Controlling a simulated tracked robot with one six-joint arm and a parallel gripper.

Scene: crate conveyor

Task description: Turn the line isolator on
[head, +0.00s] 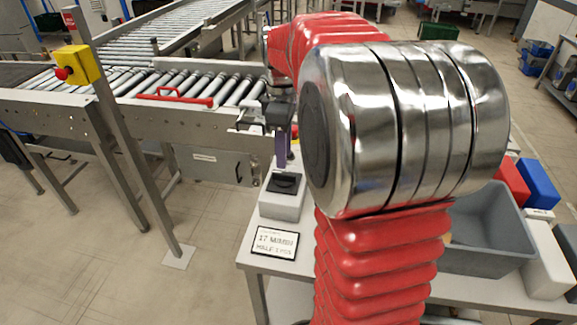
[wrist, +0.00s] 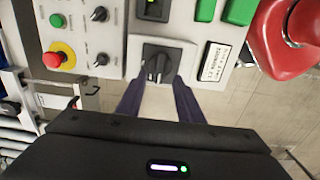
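The line isolator appears to be the light grey box (head: 282,206) with a black rotary switch (head: 284,182), standing on the bench in the head view. In the wrist view the switch's black knob (wrist: 155,68) sits on a dark square plate, its grip bar roughly upright in the picture. My gripper (head: 281,150) points down just above the box. In the wrist view my gripper (wrist: 157,88) is open, its two purple fingers apart on either side below the knob. Nothing shows between them. I cannot tell whether the fingertips touch the switch.
A placard (head: 275,242) lies in front of the box. The wrist view shows a panel with a red stop button (wrist: 53,60), small knobs (wrist: 100,14) and green blocks (wrist: 240,10) nearby. The roller conveyor (head: 190,85) is behind left; a grey crate (head: 488,235) stands right.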

